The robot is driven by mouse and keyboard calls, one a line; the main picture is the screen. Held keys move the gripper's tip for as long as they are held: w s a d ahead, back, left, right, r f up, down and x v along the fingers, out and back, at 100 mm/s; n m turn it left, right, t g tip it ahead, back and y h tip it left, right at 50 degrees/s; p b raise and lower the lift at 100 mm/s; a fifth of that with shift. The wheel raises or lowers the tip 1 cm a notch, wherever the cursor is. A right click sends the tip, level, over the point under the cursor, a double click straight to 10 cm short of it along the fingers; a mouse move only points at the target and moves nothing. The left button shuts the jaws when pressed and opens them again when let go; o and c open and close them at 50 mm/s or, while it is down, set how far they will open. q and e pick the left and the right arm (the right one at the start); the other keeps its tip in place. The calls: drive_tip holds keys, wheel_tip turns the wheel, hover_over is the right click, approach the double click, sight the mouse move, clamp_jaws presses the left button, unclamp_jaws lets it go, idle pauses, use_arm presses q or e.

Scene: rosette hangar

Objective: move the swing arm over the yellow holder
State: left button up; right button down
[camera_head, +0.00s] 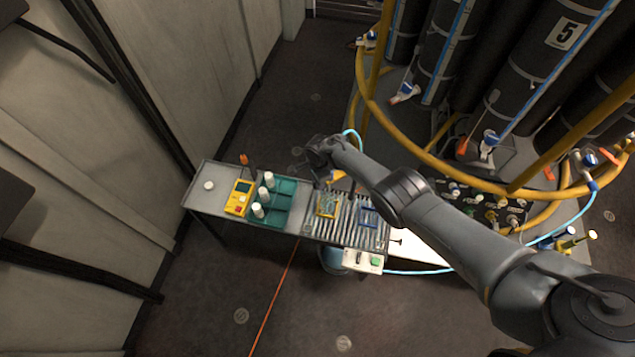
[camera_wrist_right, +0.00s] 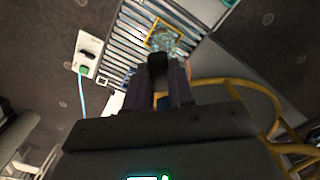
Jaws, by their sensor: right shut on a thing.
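The yellow holder (camera_head: 327,204) is a square yellow frame with a greenish piece in it, on the ribbed section of the bench. It also shows in the right wrist view (camera_wrist_right: 150,42), just beyond my fingertips. My right gripper (camera_head: 318,152) is above the bench's back edge, behind the yellow holder in the head view. In the right wrist view my right gripper (camera_wrist_right: 159,88) is shut on a dark, rounded piece (camera_wrist_right: 158,66), which seems to be part of the swing arm. The rest of the swing arm is hidden by my gripper and forearm. My left gripper is not in view.
A blue holder (camera_head: 367,215) sits right of the yellow one. A green tray (camera_head: 286,188) with white bottles and a yellow meter (camera_head: 239,197) lie to the left. A yellow-railed rack (camera_head: 430,158) of black cylinders stands at the back right. The bench's left end is mostly clear.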

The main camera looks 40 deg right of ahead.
drive_tip(key=shift+d, duration=0.1)
drive_tip(key=c, duration=1)
unclamp_jaws()
drive_tip(key=shift+o, duration=0.2)
drive_tip(key=shift+r+p, duration=0.45)
wheel_tip(320, 180, up, 10)
drive_tip(key=p, duration=0.7)
